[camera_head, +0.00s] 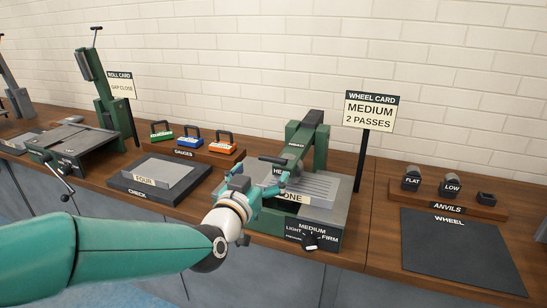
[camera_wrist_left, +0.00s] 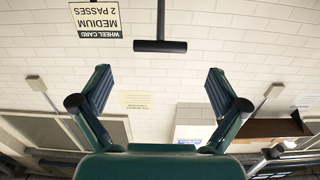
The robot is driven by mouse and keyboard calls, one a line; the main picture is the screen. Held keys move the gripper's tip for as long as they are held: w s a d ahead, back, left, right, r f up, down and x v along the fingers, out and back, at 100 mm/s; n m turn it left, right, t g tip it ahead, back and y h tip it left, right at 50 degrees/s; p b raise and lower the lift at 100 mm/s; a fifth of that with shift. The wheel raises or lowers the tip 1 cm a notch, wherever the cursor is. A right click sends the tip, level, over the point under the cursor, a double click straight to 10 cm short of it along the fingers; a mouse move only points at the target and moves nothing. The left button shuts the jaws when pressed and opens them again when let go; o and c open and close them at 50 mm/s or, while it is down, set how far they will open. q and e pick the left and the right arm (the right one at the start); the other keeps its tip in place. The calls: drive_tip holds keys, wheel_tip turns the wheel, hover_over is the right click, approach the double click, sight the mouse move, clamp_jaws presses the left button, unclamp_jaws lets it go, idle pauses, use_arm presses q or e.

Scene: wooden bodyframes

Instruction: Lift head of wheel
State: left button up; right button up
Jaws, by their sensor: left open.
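The wheel machine (camera_head: 320,150) stands on the bench right of centre. It has a green upright frame, a partly hidden head label, a grey bed and a dial marked light, medium and firm. A grey panel labelled "ONE", its label partly covered, lies on the bed. My left gripper (camera_head: 262,182) is in front of the machine's left side and hides part of it. In the left wrist view its fingers (camera_wrist_left: 158,78) are spread with nothing between them. A dark T-shaped bar (camera_wrist_left: 160,46) shows just beyond the fingertips, apart from them. My right gripper is out of view.
The wheel card (camera_head: 371,112), reading medium, 2 passes, stands behind the machine. A black mat (camera_head: 460,255) and anvils (camera_head: 451,185) are at right. A check block with a panel (camera_head: 158,178), gauges (camera_head: 190,140) and the roll machine (camera_head: 105,95) are at left.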

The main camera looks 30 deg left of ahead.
sight(272, 159)
use_arm(q)
drive_tip(key=p+x, duration=0.1)
drive_tip(key=x, duration=0.6)
drive_tip(key=shift+w+a, duration=0.1)
drive_tip(key=shift+w, duration=0.05)
drive_tip(key=c, duration=1.7)
drive_tip(key=shift+r, duration=0.1)
